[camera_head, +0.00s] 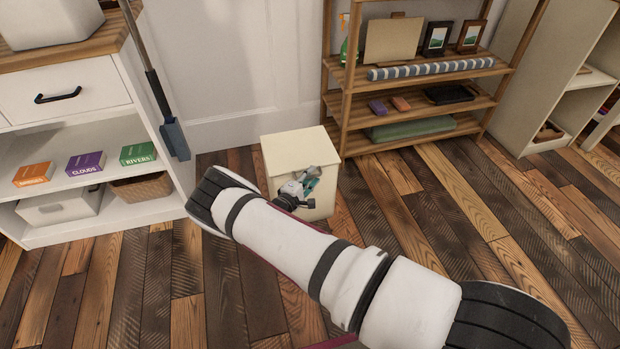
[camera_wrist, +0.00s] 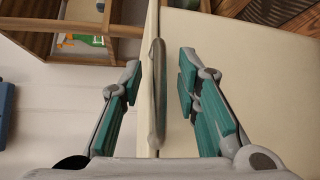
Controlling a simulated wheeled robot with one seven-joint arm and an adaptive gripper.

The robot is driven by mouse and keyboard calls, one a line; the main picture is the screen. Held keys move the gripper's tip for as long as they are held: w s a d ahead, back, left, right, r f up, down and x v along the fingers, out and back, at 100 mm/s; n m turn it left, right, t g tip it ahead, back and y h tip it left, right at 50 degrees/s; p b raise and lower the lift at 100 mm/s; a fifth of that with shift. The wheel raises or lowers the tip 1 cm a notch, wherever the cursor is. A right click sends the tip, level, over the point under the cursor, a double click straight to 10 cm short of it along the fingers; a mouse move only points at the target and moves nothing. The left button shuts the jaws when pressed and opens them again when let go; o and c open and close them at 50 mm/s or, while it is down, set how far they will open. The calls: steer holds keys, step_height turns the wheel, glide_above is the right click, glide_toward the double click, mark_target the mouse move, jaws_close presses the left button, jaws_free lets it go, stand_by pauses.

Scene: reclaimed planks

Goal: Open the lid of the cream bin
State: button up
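The cream bin (camera_head: 284,158) stands on the plank floor, its flat lid (camera_head: 297,146) lying closed on top. My gripper (camera_head: 312,180) is at the upper front of the bin and hides part of the front. My gripper (camera_wrist: 158,75) is open there, one teal-padded finger on each side of the lip, with gaps visible. The bin's front (camera_wrist: 215,60) fills the area behind the right finger.
A white shelf unit (camera_head: 90,135) with books and a basket stands at the left, a blue-headed long tool (camera_head: 174,138) at its side. A wooden rack (camera_head: 345,110) stands behind right of the bin. The floor (camera_head: 430,220) at right is clear.

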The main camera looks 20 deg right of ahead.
jaws_close()
steer(key=shift+r, duration=0.1)
